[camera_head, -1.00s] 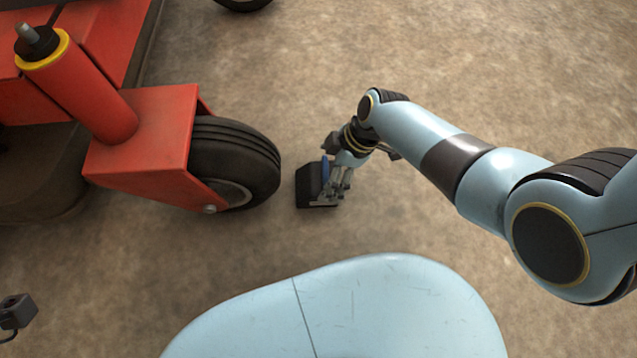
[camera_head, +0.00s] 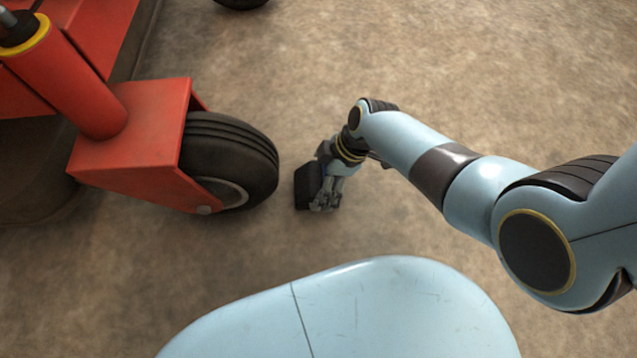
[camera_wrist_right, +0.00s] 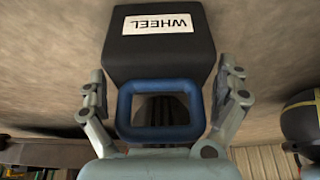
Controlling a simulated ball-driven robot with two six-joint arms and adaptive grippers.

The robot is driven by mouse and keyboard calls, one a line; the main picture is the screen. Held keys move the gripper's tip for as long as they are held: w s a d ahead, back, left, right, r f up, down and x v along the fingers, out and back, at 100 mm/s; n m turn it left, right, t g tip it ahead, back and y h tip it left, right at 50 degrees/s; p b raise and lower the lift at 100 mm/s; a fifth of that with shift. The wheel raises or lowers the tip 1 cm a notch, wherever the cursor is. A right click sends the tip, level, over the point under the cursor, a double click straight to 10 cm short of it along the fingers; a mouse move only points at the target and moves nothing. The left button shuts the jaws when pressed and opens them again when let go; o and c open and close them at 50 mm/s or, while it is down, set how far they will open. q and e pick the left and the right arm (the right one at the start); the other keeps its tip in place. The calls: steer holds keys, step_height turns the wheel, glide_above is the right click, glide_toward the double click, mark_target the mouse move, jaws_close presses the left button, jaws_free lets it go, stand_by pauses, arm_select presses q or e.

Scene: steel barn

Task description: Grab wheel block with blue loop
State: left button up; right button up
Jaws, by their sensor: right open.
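The black wheel block (camera_head: 307,187) sits on the dirt floor, just right of the red machine's front tyre in the head view. In the right wrist view the block (camera_wrist_right: 160,48) shows a white "WHEEL" label, with its blue loop (camera_wrist_right: 161,83) towards me. My right gripper (camera_head: 326,203) is at the block in the head view, covering part of it. In the right wrist view my right gripper (camera_wrist_right: 164,100) is open, one finger on each side of the blue loop. I cannot tell whether the fingers touch it. My left gripper is not in view.
The red machine (camera_head: 130,140) with its black tyre (camera_head: 230,155) stands close on the left of the block. Another tyre (camera_head: 240,3) shows at the top edge. Bare dirt floor lies free behind and to the right.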

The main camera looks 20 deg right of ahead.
steer(key=c, duration=1.4)
steer(key=shift+r, duration=0.1)
